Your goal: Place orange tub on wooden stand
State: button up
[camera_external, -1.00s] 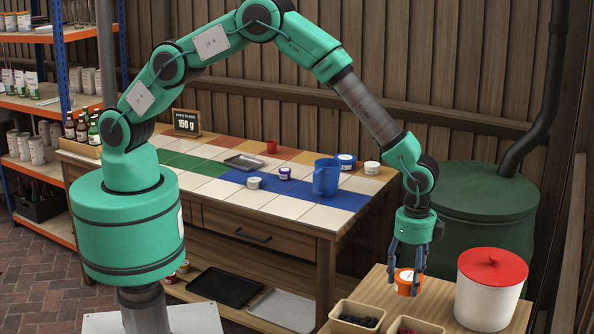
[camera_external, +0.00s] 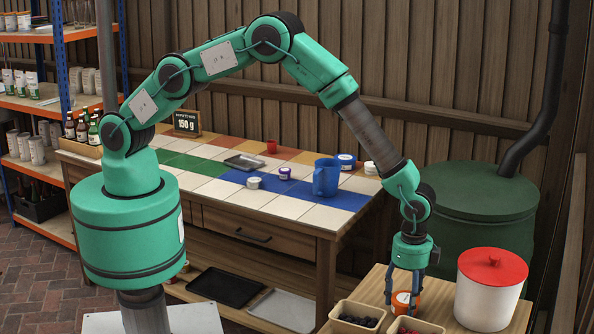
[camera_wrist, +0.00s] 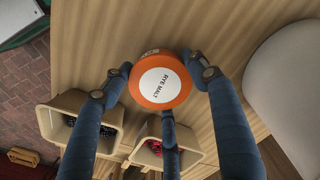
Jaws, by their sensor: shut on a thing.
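The orange tub (camera_external: 402,302) has a white top label reading "RYE MALT"; it also shows in the wrist view (camera_wrist: 160,83). My gripper (camera_external: 405,296) points down with its blue-grey fingers around the tub, shut on it. In the wrist view my gripper (camera_wrist: 162,88) has fingers at the tub's left, right and lower sides. The wooden stand (camera_external: 378,284) is the light wood surface at the lower right, directly below the tub. I cannot tell whether the tub touches it.
Two light bins hold dark fruit (camera_external: 356,319) and red fruit (camera_external: 414,326), close in front of the tub. A white canister with a red lid (camera_external: 490,288) stands to its right. The tiled workbench (camera_external: 290,206) with a blue jug (camera_external: 326,177) is at the left.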

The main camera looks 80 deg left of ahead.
aim_at(406, 298)
jog(key=shift+f, duration=0.5)
jog(key=shift+f, duration=0.2)
jog(key=o, duration=1.2)
jog(key=shift+r, duration=0.15)
notch_tip(406, 298, up, 12)
jog(key=p, duration=0.2)
